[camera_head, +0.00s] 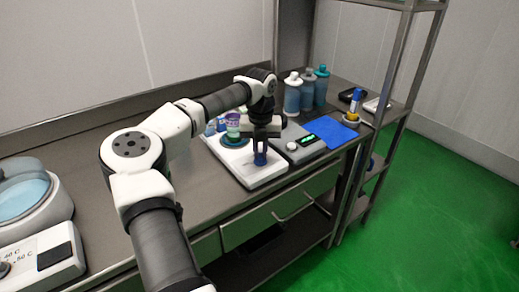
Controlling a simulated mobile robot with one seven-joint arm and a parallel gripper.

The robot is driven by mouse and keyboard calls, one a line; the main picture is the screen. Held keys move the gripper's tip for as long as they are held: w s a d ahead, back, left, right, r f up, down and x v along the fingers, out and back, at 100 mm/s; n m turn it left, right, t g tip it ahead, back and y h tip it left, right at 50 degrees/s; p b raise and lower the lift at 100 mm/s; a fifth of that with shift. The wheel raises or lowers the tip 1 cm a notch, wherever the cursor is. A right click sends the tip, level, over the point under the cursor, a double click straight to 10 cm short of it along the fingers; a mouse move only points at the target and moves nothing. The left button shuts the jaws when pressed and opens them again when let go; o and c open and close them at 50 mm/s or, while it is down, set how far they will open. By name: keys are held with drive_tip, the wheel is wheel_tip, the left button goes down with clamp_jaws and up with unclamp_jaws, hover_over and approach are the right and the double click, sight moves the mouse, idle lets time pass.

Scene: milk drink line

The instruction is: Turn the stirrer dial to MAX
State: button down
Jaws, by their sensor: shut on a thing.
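The stirrer (258,179) is a low white unit on the steel bench. A dark round plate (236,143) lies on its rear part, and a cup with a green and purple look (233,126) stands there. My gripper (261,159) points down over the front part of the stirrer and is shut on a small dark blue thing, which appears to be the stirrer dial. The fingers hide most of the dial. Its marks and pointer are too small to read, so I cannot tell its setting.
A grey device (304,141) with a green display stands close on the right, beside a blue cloth (331,130). Several capped bottles (306,92) stand behind. A water bath (29,198) is at far left. The bench between is clear.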

drive_tip(key=shift+d+r+m, duration=0.1)
drive_tip(key=shift+d+m, duration=0.1)
drive_tip(key=shift+m, duration=2.1)
drive_tip(key=c, duration=1.5)
unclamp_jaws()
drive_tip(key=shift+o, duration=0.2)
wheel_tip(320, 180, up, 14)
drive_tip(key=b, duration=0.1)
drive_tip(key=shift+b, duration=0.35)
